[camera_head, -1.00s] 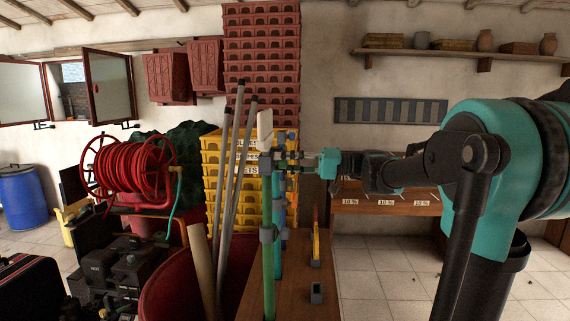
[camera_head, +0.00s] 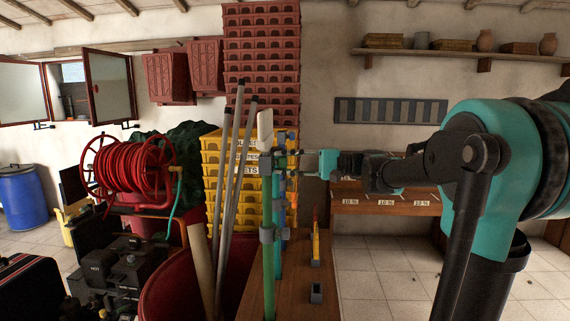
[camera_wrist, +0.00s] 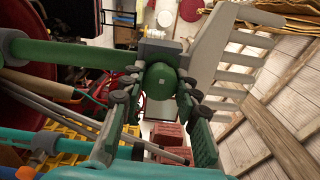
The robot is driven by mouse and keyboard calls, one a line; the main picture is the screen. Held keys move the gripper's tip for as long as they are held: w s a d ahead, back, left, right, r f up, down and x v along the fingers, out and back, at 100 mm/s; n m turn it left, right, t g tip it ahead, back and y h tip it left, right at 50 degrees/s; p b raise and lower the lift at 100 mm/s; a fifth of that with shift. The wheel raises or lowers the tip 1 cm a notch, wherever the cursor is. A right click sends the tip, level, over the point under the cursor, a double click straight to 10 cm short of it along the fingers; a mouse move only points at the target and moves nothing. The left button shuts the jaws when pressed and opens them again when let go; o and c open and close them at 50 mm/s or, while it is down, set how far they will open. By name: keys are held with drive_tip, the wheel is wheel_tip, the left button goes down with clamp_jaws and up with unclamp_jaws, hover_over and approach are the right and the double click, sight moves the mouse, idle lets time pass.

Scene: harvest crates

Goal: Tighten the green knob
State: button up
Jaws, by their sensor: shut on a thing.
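The green knob (camera_wrist: 161,81) is round, with a small pale square at its middle. In the wrist view it sits on a grey clamp (camera_wrist: 158,50) at the end of a green pole (camera_wrist: 65,53). My gripper (camera_wrist: 157,92) has one dark finger on each side of the knob and is shut on it. In the head view my gripper (camera_head: 291,162) reaches from the right to the top of the upright green pole (camera_head: 268,280). The knob cannot be made out clearly there, between fingers and clamp.
Grey poles (camera_head: 230,180) lean at the left of the green pole. A wooden bench (camera_head: 297,295) lies below. Yellow crates (camera_head: 212,160) and a red hose reel (camera_head: 130,168) stand behind.

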idle(0.4)
drive_tip(key=o, duration=1.2)
drive_tip(key=d, duration=1.2)
drive_tip(key=shift+s, duration=0.25)
